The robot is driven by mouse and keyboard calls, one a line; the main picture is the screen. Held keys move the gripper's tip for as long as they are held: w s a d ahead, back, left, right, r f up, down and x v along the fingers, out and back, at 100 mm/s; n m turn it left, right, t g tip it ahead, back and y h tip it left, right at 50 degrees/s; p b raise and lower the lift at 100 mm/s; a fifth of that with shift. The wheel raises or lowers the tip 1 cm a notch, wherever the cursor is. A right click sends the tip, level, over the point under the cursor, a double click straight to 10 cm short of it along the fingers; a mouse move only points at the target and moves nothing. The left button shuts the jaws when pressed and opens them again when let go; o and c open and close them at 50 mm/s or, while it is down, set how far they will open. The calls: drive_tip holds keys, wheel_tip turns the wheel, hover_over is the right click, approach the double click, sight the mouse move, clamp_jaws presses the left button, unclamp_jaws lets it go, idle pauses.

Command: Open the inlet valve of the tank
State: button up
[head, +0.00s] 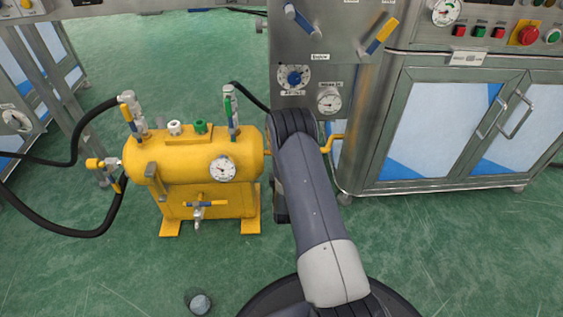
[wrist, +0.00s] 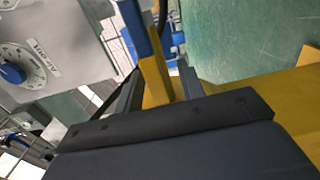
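The yellow tank (head: 195,160) stands on the floor at left in the head view, with a gauge and several valves. A blue-and-yellow valve lever (head: 129,115) stands at its top left. A green-handled valve (head: 230,110) stands at its top right. No label shows which valve is the inlet. My gripper (wrist: 161,84) is open, its fingers on either side of a yellow lever with a blue grip (wrist: 153,72); contact is unclear. In the head view my arm hides the gripper and this lever.
A steel panel with a blue-knobbed dial (head: 294,77) stands behind my arm; the dial also shows in the wrist view (wrist: 14,74). A steel cabinet (head: 450,130) stands at right. Black hoses (head: 75,145) run at left. The green floor in front is mostly clear.

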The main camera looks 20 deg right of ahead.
drive_tip(key=p+v, duration=0.3)
drive_tip(key=v, duration=0.7)
drive_tip(key=shift+s, duration=0.4)
drive_tip(key=shift+r, duration=0.1)
drive_tip(key=b+x, duration=0.3)
drive_tip(key=x, duration=0.7)
drive_tip(key=shift+w, duration=0.45)
drive_tip(key=shift+r, duration=0.15)
